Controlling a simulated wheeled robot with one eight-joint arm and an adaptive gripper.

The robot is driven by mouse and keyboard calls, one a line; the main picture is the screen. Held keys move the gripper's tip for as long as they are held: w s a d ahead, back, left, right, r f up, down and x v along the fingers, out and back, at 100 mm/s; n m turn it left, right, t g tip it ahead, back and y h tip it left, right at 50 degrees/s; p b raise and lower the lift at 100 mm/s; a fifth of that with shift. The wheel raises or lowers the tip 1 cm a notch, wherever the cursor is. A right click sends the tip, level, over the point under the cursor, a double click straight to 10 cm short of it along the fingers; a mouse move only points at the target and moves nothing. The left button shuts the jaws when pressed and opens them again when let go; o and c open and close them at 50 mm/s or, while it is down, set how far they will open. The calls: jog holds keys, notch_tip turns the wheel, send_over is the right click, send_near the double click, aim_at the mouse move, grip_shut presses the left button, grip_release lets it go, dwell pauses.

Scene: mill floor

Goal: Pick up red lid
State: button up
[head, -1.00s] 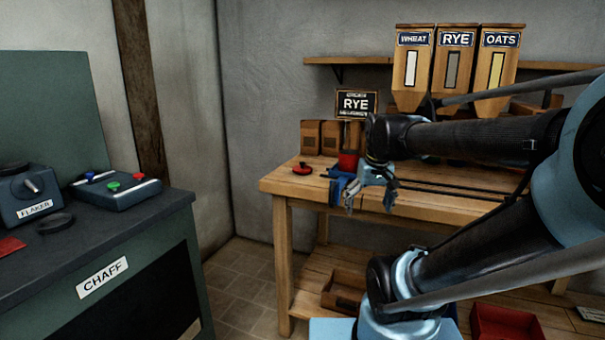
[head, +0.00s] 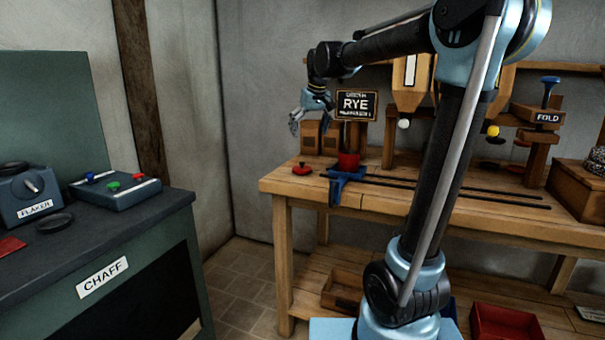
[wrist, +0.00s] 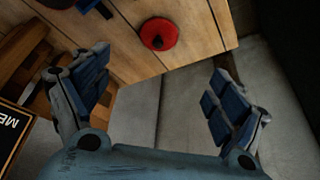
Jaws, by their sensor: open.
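The red lid (head: 302,168), a round disc with a dark knob, lies on the left end of the wooden workbench (head: 420,205). It also shows in the wrist view (wrist: 159,34), near the top, beyond and between my spread fingers. My gripper (head: 302,117) is open and empty, in the air above the lid and apart from it. In the wrist view my gripper (wrist: 160,95) shows both padded fingers wide apart.
A red container (head: 348,161) stands in a blue holder (head: 345,178) just right of the lid. Behind are brown boxes (head: 311,134) and the RYE sign (head: 356,105). The green CHAFF cabinet (head: 100,275) stands at left. Air left of the bench is free.

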aim_at(303, 163)
jog(key=x, duration=1.7)
jog(key=shift+w, duration=0.2)
jog(key=c, duration=1)
